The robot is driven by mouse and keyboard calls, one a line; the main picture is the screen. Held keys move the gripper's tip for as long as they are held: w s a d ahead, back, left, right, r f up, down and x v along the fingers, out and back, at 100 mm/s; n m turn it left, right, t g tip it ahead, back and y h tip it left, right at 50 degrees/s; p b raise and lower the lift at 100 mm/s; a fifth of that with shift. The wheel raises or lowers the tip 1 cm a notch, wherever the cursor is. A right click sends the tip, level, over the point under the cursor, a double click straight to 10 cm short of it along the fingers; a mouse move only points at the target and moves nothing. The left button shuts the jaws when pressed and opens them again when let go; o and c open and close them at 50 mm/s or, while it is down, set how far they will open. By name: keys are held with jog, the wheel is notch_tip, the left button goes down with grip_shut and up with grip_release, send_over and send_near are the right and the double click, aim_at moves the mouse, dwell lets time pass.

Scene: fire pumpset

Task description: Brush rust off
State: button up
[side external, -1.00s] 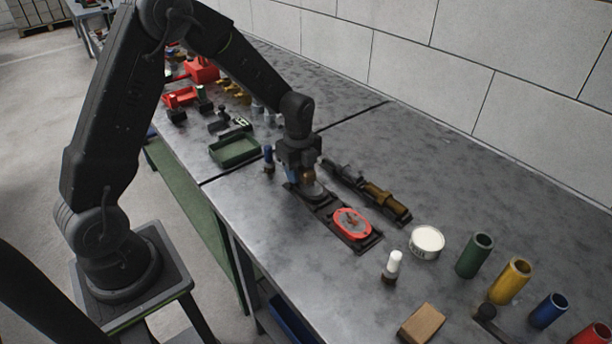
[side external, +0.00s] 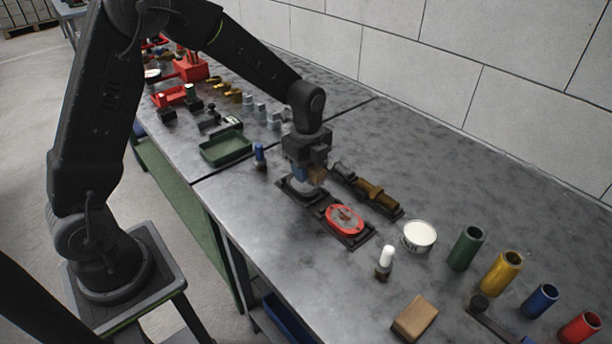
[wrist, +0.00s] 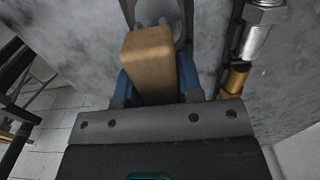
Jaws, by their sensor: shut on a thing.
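My gripper (side external: 309,174) is shut on a tan block-shaped thing, probably the brush handle (wrist: 149,62), between its blue fingers. The wrist view shows the block from behind; any bristles are hidden. The gripper hangs just above a grey round part (side external: 297,189) on a dark base plate. I cannot tell whether the held thing touches it. Next to it, a red-rimmed oval part with a grey face and brownish-red marks (side external: 345,219) lies on another dark plate (side external: 353,241).
Brass-and-grey fittings (side external: 376,194) lie close to the gripper's right. A white round tin (side external: 419,236), a white-capped bottle (side external: 385,263), a tan block (side external: 415,318) and coloured cylinders (side external: 466,248) stand nearer the camera. A green tray (side external: 226,149) and a blue bottle (side external: 259,157) are at left.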

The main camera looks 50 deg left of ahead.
jog(key=shift+r, duration=2.2)
